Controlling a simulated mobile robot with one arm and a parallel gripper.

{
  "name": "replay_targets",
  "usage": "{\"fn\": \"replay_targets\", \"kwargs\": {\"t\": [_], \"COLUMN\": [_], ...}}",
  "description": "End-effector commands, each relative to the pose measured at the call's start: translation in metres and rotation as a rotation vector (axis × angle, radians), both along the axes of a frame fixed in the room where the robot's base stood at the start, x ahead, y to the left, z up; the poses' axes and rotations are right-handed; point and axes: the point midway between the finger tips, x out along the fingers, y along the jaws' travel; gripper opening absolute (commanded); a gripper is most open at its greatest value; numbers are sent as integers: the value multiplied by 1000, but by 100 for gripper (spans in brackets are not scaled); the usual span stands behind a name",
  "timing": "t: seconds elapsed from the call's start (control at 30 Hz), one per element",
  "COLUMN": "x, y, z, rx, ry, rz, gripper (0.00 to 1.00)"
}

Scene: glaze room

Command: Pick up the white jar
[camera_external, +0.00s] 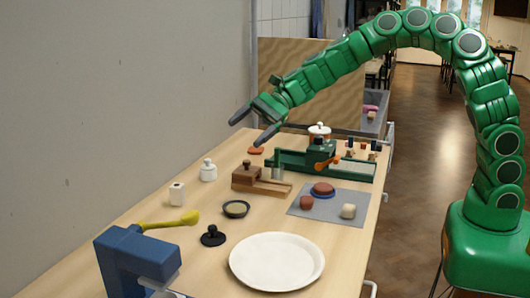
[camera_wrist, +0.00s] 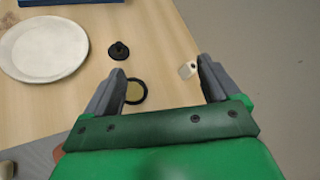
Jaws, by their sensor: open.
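A small white jar (camera_external: 208,171) with a knobbed top stands upright on the table near the wall. My gripper (camera_external: 247,132) is open and empty, high above the table, up and to the right of the jar in the external view. In the wrist view my gripper (camera_wrist: 160,70) shows its two grey fingers spread over bare wood. I cannot make out the knobbed jar in the wrist view; the gripper body may hide it. A squarer white container (camera_external: 177,194) with a dark opening stands left of the jar and shows near the right finger in the wrist view (camera_wrist: 187,70).
A dark dish (camera_external: 236,209), black knobbed tool (camera_external: 213,236), yellow tool (camera_external: 178,222) and white plate (camera_external: 277,262) lie nearer the front. A blue machine (camera_external: 135,262) stands front left. A wooden block (camera_external: 248,177) and green device (camera_external: 300,160) stand right of the jar.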

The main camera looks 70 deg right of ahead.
Motion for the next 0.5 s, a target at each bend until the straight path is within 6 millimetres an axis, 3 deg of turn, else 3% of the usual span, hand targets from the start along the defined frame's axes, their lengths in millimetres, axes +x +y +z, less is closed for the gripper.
{"fn": "replay_targets", "kwargs": {"t": [0.1, 0.3, 0.5], "x": [36, 88, 124], "y": [-19, -62, -107], "z": [-23, -69, -117], "rx": [66, 171, 256], "ry": [70, 188, 290], "rz": [-125, -348, -550], "gripper": [89, 89, 89]}}
